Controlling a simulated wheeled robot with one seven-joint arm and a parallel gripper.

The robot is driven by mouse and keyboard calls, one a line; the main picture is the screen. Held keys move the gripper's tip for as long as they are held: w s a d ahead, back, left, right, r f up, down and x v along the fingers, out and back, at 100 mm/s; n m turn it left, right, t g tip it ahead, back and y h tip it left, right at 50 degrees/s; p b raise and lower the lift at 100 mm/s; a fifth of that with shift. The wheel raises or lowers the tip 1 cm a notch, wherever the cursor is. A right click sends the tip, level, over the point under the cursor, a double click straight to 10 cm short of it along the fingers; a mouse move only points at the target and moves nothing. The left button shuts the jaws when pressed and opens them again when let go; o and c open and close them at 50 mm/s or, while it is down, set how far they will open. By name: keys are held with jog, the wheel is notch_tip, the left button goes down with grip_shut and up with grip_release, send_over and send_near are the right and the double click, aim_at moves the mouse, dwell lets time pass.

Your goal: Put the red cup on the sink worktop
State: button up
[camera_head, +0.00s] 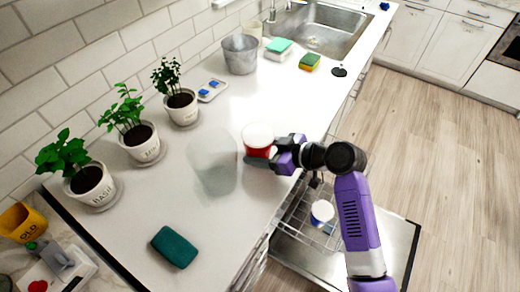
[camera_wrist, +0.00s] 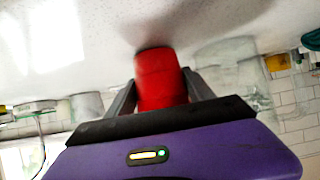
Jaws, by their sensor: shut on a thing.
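The red cup (camera_head: 258,142), with a white rim and interior, is upright at the worktop, right of a clear container. My gripper (camera_head: 272,152) reaches in from the right and is shut on the cup. In the wrist view the red cup (camera_wrist: 162,80) sits between the two dark fingers of my gripper (camera_wrist: 163,92). The white sink worktop (camera_head: 215,255) lies under and around it. I cannot tell whether the cup's base touches the surface.
The clear container (camera_head: 212,165) stands close left of the cup. Potted plants (camera_head: 140,142) line the wall. A green sponge (camera_head: 174,247) lies in front. A metal pot (camera_head: 240,55) and the sink (camera_head: 320,30) are behind. An open dishwasher rack (camera_head: 310,215) holds a white-and-blue cup (camera_head: 322,212).

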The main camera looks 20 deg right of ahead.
jog(key=shift+f, duration=0.2)
jog(key=o, duration=1.4)
jog(key=shift+r, duration=0.1)
jog(key=shift+o, duration=0.2)
jog(key=shift+r, duration=0.2)
jog(key=shift+s+d, duration=0.2)
jog(key=b+v, duration=0.2)
jog(key=v, duration=0.9)
jog(key=shift+r, duration=0.25)
jog(key=shift+s, duration=0.1)
